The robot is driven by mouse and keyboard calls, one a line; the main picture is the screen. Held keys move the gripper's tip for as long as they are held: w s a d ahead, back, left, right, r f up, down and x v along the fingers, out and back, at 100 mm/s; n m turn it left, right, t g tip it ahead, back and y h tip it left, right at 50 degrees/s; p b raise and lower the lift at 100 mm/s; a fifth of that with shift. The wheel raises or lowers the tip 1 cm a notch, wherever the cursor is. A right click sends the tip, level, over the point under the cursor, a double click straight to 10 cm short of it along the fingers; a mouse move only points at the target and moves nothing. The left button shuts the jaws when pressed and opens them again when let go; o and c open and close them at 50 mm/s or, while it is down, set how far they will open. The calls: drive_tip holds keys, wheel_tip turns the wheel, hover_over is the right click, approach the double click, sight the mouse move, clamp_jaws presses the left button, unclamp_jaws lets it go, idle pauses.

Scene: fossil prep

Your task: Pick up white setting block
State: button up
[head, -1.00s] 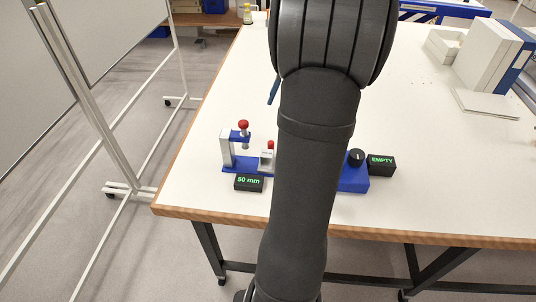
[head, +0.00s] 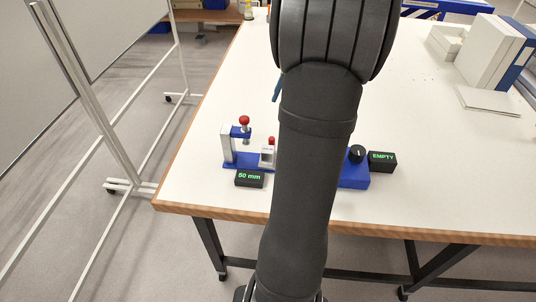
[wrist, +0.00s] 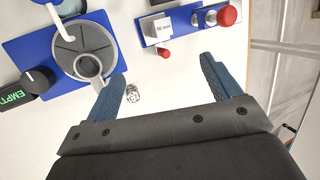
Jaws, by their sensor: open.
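The white setting block (wrist: 163,28), marked 50 mm, sits on a blue stand (wrist: 190,22) at the top of the wrist view, beside a red knob. In the head view the block (head: 267,156) stands on the blue stand (head: 240,160), partly hidden by my arm. My gripper (wrist: 165,82) is open, with its blue fingers spread and nothing between them. In the wrist view the block lies beyond the fingertips, apart from them. In the head view my arm hides most of the gripper; only a bit of blue finger shows.
A black display (head: 250,179) reading 50 mm stands in front of the stand. To the right are a blue base (head: 354,177) with a black knob and an EMPTY display (head: 382,161). A grey round cup (wrist: 86,50) sits near the left finger. White boxes (head: 485,50) stand far right.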

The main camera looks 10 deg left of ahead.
drive_tip(key=c, duration=0.4)
drive_tip(key=shift+c, duration=0.2)
drive_tip(key=shift+f, duration=0.1)
drive_tip(key=w+a+f+m+t+h, duration=0.2)
drive_tip(key=w+f+t, duration=0.1)
drive_tip(key=f+t, duration=0.3)
drive_tip(key=w+a+f+m+t+h, duration=0.1)
drive_tip(key=w+a+f+m+t, duration=0.15)
drive_tip(key=f+t, duration=0.35)
drive_tip(key=s+n+t, duration=0.1)
drive_tip(key=s, duration=0.4)
drive_tip(key=s+a+f+n+t, duration=0.1)
drive_tip(key=s, duration=0.4)
drive_tip(key=s+a+n+t+h, duration=0.1)
drive_tip(key=s, duration=0.5)
drive_tip(key=shift+a+f+n+t, duration=0.2)
drive_tip(key=shift+f+n+t, duration=0.15)
drive_tip(key=shift+f+t, duration=0.05)
drive_tip(key=shift+f, duration=0.15)
drive_tip(key=shift+x, duration=3.55)
